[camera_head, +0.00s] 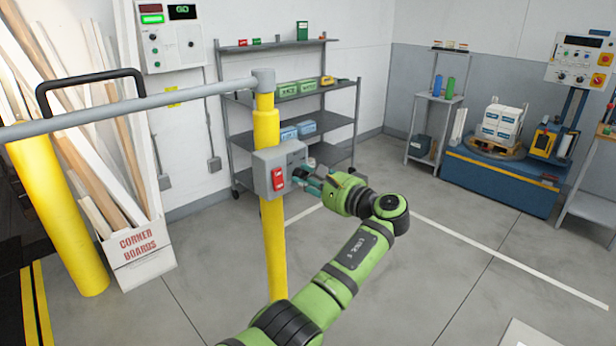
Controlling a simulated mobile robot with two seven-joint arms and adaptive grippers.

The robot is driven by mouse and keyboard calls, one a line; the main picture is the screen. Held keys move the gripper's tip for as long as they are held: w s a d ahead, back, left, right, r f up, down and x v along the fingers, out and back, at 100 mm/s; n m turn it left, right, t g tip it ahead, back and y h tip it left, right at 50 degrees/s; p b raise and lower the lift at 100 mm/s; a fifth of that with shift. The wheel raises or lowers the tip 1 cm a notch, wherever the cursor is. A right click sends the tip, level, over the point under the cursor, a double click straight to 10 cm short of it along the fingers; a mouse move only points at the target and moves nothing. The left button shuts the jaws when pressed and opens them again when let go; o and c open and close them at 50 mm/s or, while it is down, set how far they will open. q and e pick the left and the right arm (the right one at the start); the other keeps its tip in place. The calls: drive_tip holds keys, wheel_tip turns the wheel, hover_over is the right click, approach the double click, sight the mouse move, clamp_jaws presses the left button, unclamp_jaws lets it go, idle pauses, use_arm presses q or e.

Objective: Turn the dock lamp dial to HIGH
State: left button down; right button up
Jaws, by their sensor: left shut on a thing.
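A grey control box (266,163) is fixed on a yellow post (273,240) near the middle of the view. A red switch (278,179) sits on its left-hand face. My left gripper (303,177) reaches the box's right-hand face from the right. Its fingers are shut on the small dark lamp dial there, which they mostly hide. The dial's pointer and its markings are too small and covered to read. My right gripper is not in view.
A grey rail (150,103) runs left from the post top, with a black handle above it. A corner boards box (140,255) with long boards stands left. A blue pallet machine (495,182) stands far right.

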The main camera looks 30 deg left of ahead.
use_arm(q)
drive_tip(key=shift+w+r, duration=0.1)
drive_tip(key=shift+r, duration=0.15)
drive_tip(key=c, duration=1.2)
unclamp_jaws()
drive_tip(key=shift+o, duration=1)
drive_tip(key=shift+w+d+f, duration=0.1)
drive_tip(key=shift+f, duration=0.1)
drive_tip(key=v, duration=1.2)
drive_tip(key=shift+f, duration=0.1)
